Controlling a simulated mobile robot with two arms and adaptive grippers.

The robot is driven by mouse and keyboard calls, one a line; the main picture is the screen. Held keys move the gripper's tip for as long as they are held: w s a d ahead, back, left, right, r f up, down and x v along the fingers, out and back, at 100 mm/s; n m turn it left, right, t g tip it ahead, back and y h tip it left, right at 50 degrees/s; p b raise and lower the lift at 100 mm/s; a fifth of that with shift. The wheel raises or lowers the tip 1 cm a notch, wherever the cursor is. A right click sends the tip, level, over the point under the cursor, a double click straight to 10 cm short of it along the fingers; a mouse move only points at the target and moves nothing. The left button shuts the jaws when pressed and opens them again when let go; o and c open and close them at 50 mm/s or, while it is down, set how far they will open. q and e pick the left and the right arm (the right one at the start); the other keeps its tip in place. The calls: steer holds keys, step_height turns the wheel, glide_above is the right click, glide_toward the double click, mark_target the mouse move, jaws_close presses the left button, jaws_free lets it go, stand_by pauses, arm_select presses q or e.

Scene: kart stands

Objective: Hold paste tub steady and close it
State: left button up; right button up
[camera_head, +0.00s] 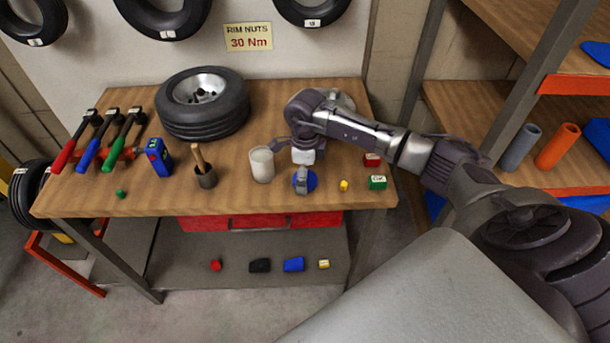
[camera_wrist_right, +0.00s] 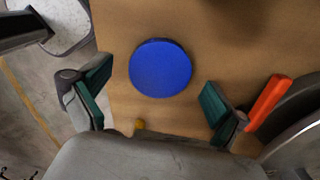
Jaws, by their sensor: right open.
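An open white tub (camera_head: 261,165), apparently the paste tub, stands upright on the workbench. A round blue lid (camera_head: 305,181) lies flat on the bench to the right of the tub and nearer the front edge. It shows whole in the right wrist view (camera_wrist_right: 160,68). My right gripper (camera_head: 302,172) is over the lid, with its jaws spread and empty. In the wrist view the two green-padded fingers (camera_wrist_right: 156,84) stand apart on either side of the lid, not touching it. My left gripper is not in view.
A pot with a wooden-handled tool (camera_head: 205,177) stands left of the tub. A wheel (camera_head: 203,104) lies behind. The bench front edge is close.

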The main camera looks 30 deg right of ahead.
steer(key=shift+f, duration=0.3)
steer(key=c, duration=0.8)
steer(key=shift+c, duration=0.2)
